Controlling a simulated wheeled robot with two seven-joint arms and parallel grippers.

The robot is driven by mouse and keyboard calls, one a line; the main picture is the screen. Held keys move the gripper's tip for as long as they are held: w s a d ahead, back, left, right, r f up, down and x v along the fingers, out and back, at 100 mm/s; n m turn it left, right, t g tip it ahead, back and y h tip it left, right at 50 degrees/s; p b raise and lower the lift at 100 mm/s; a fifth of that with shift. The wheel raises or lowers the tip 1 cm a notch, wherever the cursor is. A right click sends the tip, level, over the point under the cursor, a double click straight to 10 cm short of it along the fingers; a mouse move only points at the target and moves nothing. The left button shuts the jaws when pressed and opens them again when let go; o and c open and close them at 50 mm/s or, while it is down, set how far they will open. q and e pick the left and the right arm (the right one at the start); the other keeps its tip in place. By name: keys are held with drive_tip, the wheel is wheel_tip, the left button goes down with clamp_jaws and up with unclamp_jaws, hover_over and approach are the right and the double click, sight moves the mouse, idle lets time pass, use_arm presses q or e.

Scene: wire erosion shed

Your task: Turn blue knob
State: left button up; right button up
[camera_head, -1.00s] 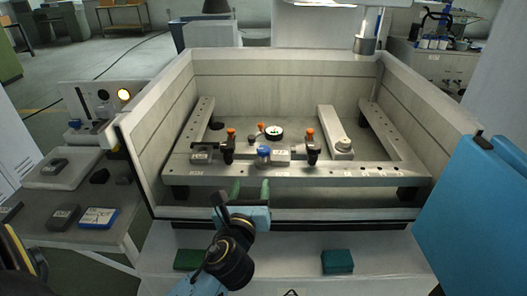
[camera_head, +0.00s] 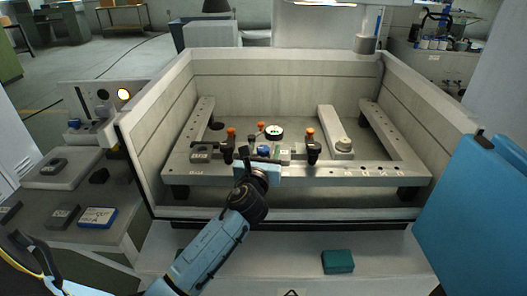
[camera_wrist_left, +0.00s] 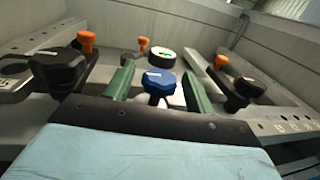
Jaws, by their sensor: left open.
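The blue knob (camera_wrist_left: 159,83) has a lobed rim and a pale mark on top. In the left wrist view it sits between the green fingers of my left gripper (camera_wrist_left: 157,88), which are open with a gap on each side. In the head view the blue knob (camera_head: 264,150) shows just beyond my left gripper (camera_head: 262,158), on the front rail of the machine. The gripper's body hides part of the rail there. My right gripper is not in view.
Black clamps with orange knobs (camera_head: 310,134) stand on the rail (camera_head: 380,171) on both sides of the blue knob. A round dial (camera_head: 274,132) lies behind it. Tank walls (camera_head: 157,135) enclose the frame. A green block (camera_head: 338,262) lies on the front ledge.

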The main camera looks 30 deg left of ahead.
use_arm(q)
drive_tip(key=shift+w+a, duration=0.1)
drive_tip(key=shift+w, duration=0.1)
drive_tip(key=c, duration=1)
drive_tip(key=shift+o, duration=0.2)
drive_tip(key=shift+n+y, duration=0.3)
drive_tip(key=shift+y, duration=0.1)
drive_tip(key=n+g+y, duration=0.2)
drive_tip(key=y, duration=0.1)
drive_tip(key=shift+n+g+y+b, duration=0.3)
drive_tip(key=shift+n+y, duration=0.1)
drive_tip(key=n+g+y, duration=0.4)
drive_tip(key=g, duration=0.1)
drive_tip(key=shift+w+b, duration=0.1)
drive_tip(key=shift+b, duration=0.25)
drive_tip(key=shift+n+g+y+b, duration=0.55)
drive_tip(key=shift+n+g, duration=0.65)
drive_tip(key=shift+g, duration=0.5)
drive_tip(key=shift+n+g+y+b, duration=0.4)
drive_tip(key=shift+n+g+y, duration=0.25)
drive_tip(key=shift+n+g, duration=0.8)
drive_tip(key=shift+g, duration=0.55)
